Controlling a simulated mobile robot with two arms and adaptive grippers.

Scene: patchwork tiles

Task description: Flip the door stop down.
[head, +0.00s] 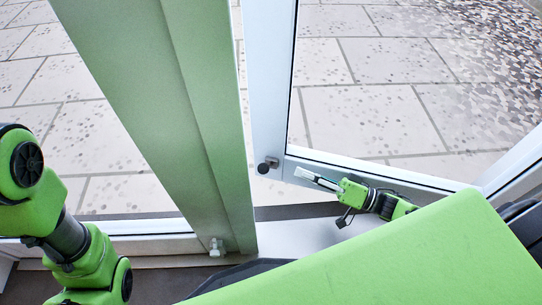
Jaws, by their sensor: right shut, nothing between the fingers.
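The door stop (267,165) is a small metal fitting with a dark round end. It sits at the lower left corner of the white-framed glass door (268,85), its dark end pointing left and a little toward me, clear of the floor. My right gripper (304,174) is just right of the door stop, in front of the door's bottom rail. Its pale fingers are shut and empty, pointing left, with a small gap to the stop. My left arm shows at the left edge, but its gripper is not in view.
A broad green post (190,110) stands left of the door, with a small pale fitting (217,246) near its foot. A light sill (300,236) runs below the door. Paved ground (375,115) shows through the glass. My green body covers the lower right.

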